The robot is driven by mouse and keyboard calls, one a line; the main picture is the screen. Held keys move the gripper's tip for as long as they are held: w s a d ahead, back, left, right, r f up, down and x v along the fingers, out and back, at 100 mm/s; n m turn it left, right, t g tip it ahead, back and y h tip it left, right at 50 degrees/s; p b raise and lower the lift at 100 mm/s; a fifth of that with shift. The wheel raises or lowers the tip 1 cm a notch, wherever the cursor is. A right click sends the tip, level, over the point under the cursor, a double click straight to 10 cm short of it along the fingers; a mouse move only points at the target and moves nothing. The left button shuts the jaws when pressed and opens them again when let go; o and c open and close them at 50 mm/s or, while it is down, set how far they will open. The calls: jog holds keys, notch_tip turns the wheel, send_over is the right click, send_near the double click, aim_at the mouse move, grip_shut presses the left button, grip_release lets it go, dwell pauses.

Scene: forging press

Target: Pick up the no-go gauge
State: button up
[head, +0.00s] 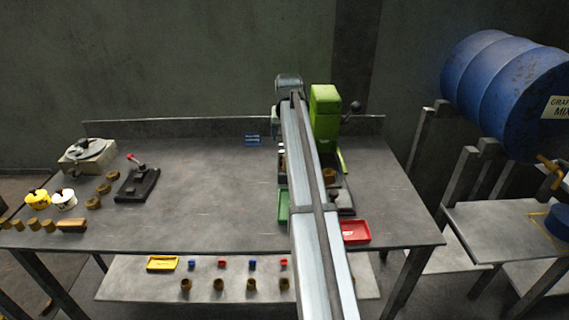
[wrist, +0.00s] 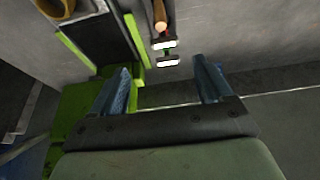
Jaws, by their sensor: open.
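In the wrist view my gripper (wrist: 161,68) is open, its two blue fingers apart with nothing between them. Beyond the fingertips lies a small tool with an orange-brown handle (wrist: 160,15) and pale end pieces with green between them (wrist: 165,52). It lies on the grey bench, roughly in line with the gap between the fingers. I cannot tell from its markings whether it is the no-go gauge.
A red tray (head: 355,231) and a green tray (head: 283,206) flank my arm. The bench's middle (head: 215,190) is clear.

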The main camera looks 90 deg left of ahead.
jog(key=shift+s+x, duration=0.2)
jog(key=shift+x, duration=2.5)
jog(key=shift+s+x, duration=0.2)
jog(key=shift+x, duration=2.5)
jog(key=c, duration=1.3)
jog(key=shift+r, duration=0.1)
